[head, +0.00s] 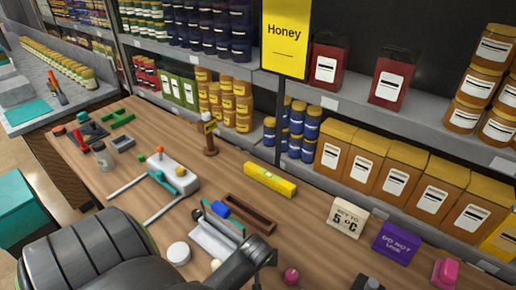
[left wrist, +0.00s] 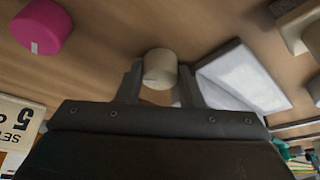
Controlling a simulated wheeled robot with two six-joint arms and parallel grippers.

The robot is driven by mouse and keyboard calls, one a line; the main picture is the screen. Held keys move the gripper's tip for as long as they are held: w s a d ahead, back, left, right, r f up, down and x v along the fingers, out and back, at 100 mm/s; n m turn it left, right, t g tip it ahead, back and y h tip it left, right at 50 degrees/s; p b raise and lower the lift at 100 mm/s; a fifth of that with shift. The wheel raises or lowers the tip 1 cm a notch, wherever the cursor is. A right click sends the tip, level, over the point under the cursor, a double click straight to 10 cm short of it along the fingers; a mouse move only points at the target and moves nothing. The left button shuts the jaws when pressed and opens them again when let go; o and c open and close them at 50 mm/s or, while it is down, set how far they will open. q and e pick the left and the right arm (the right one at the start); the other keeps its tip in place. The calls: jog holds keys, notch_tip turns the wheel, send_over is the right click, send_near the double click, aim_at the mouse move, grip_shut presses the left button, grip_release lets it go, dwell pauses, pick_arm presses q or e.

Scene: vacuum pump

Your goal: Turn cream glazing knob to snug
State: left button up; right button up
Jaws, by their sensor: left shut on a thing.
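The cream knob (left wrist: 159,66) stands upright between the fingers of my left gripper (left wrist: 156,80) in the left wrist view. The fingers are shut on its sides. In the head view my left gripper (head: 262,256) reaches down to the table just right of the teal-edged panel (head: 212,241). There the gripper seems to hide the held knob.
A pink knob (head: 291,275) stands right of my gripper. A white round piece (head: 179,253) lies to its left. Behind are a brown tray (head: 262,220), a yellow level (head: 270,179), a "5°C" sign (head: 346,218) and a purple sign (head: 395,243). Stocked shelves line the back.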

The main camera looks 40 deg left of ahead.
pick_arm(q)
jog(key=shift+r, duration=0.1)
dwell(0.3)
jog(key=o, duration=0.8)
jog(key=shift+o, duration=0.8)
jog(key=shift+w+d, duration=0.1)
